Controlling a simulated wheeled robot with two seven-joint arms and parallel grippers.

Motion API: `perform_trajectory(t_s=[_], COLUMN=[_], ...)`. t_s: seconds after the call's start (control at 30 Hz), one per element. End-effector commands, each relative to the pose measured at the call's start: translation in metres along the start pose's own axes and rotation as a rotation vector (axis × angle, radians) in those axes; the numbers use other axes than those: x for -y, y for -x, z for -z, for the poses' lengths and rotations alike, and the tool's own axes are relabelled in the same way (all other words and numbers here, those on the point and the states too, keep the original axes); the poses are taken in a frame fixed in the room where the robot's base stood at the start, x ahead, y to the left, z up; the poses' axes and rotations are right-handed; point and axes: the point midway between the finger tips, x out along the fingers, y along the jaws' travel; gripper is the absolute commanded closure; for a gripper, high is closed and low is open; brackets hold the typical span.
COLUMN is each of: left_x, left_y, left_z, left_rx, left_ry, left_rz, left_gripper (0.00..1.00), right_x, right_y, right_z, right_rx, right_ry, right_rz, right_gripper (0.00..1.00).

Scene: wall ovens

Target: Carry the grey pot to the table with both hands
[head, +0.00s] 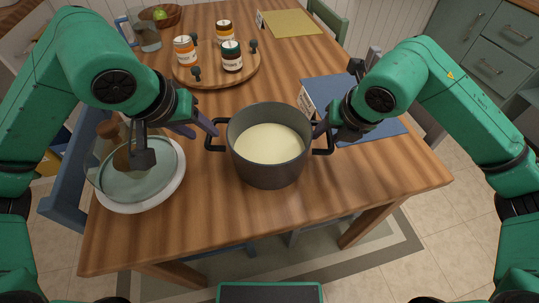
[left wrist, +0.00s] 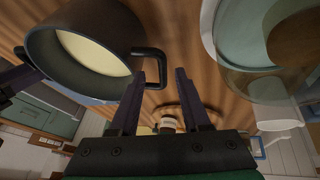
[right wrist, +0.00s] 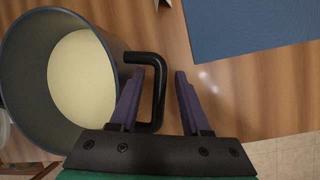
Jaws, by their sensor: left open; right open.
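The dark grey pot (head: 267,170), full of a pale creamy liquid, stands upright on the wooden table (head: 225,215). It has a black loop handle on each side. My left gripper (head: 204,130) is open at the pot's left handle (head: 211,148). In the left wrist view the outer bar of this handle (left wrist: 162,66) lies between the spread fingers. My right gripper (head: 319,126) is open at the right handle. In the right wrist view this handle's outer bar (right wrist: 160,90) lies between the fingers. Both grippers appear unclosed around the handles.
A glass dome on a white plate (head: 170,191) stands left of the pot, close under my left arm. A round wooden board (head: 190,78) with several jars is behind. A blue mat (head: 387,128) lies right, under my right arm. A glass pitcher (head: 147,38) stands back left.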

Motion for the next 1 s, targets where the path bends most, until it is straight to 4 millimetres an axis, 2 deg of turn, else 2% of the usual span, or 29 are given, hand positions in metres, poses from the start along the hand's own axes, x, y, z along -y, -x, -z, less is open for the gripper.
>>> perform_trajectory(t_s=[0.17,0.4,0.53,0.67,1.0], left_x=[0.0,0.0,0.0,0.0,0.0], left_y=[0.003,0.003,0.003,0.003,0.003], left_z=[0.0,0.001,0.001,0.001,0.001], left_rx=[-0.002,-0.003,-0.003,-0.003,-0.004], left_ry=[0.001,0.0,0.0,0.0,0.0], left_rz=[0.001,0.001,0.001,0.0,0.0], left_gripper=[0.53,0.53,0.53,0.53,0.53], right_x=[0.0,0.0,0.001,0.001,0.001], right_y=[0.021,0.086,0.111,0.121,0.121], right_z=[-0.001,-0.001,0.001,0.001,0.001], right_rx=[0.005,0.008,0.006,0.004,0.003], right_ry=[0.0,0.0,0.0,0.0,-0.001], right_rz=[-0.001,-0.001,-0.001,-0.001,-0.001], right_gripper=[0.53,0.53,0.53,0.53,0.53])
